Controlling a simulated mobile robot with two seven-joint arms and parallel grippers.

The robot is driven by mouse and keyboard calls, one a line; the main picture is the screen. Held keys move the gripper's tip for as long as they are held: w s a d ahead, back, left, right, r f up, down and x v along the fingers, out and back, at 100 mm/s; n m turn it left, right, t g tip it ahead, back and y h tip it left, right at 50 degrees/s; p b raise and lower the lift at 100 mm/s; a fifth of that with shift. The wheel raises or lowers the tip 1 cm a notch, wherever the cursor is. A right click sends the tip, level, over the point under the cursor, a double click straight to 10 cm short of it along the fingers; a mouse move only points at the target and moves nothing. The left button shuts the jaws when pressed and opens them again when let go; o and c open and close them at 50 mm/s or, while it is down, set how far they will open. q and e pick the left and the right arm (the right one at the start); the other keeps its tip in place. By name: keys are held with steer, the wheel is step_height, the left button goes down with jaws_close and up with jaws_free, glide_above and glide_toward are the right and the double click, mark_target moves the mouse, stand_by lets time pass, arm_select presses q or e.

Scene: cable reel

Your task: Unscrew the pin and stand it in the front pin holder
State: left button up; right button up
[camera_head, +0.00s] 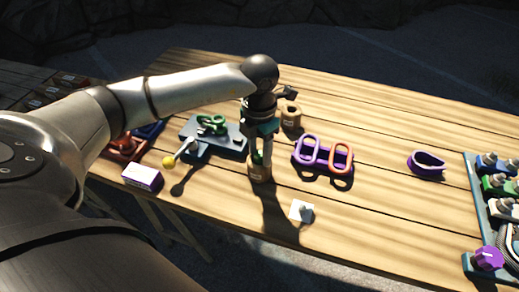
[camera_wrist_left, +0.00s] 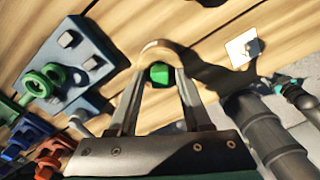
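My left gripper (camera_head: 259,156) points straight down over the tan round pin holder (camera_head: 259,173) nearer me. The green pin (camera_wrist_left: 159,73) is upright in that holder, its head between my fingertips. In the left wrist view the fingers (camera_wrist_left: 160,80) stand apart with small gaps beside the pin head, so they look open. The pin's lower part is hidden inside the holder. A green shackle (camera_head: 212,122) lies on the dark blue block (camera_head: 232,143) to the left. My right arm seems to show at the right of the left wrist view; its fingers are unclear.
Another tan holder (camera_head: 291,116) stands behind the gripper.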

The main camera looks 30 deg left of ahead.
arm_select(q)
steer(key=shift+o, duration=0.8)
step_height(320, 180, up, 15)
steer(key=p, duration=0.1)
steer(key=shift+r, duration=0.15)
